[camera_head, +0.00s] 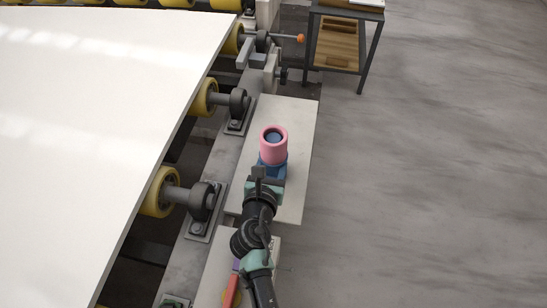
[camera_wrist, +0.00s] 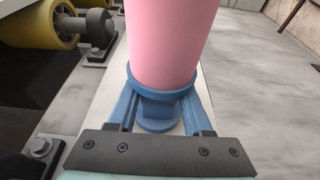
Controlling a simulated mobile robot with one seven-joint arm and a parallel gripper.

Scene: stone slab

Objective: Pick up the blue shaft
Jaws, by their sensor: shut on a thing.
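The blue shaft (camera_head: 272,168) stands upright on the pale stone slab, with a pink sleeve (camera_head: 273,148) around it. Blue also shows inside the sleeve's open top. In the wrist view the pink sleeve (camera_wrist: 172,45) rises above the blue shaft's lower flange and base (camera_wrist: 160,106). My gripper (camera_head: 264,177) reaches in from the near side, low down, and is shut on the blue base part below the sleeve. Most of the shaft is hidden inside the sleeve, and the exact finger contact is hard to make out.
The stone slab (camera_head: 293,120) is otherwise clear around the shaft. To the left are yellow rollers (camera_head: 160,192) with metal brackets and a large white sheet (camera_head: 90,120). A second slab with coloured pieces (camera_head: 232,285) lies nearer. A dark-framed table (camera_head: 342,45) stands at the back right.

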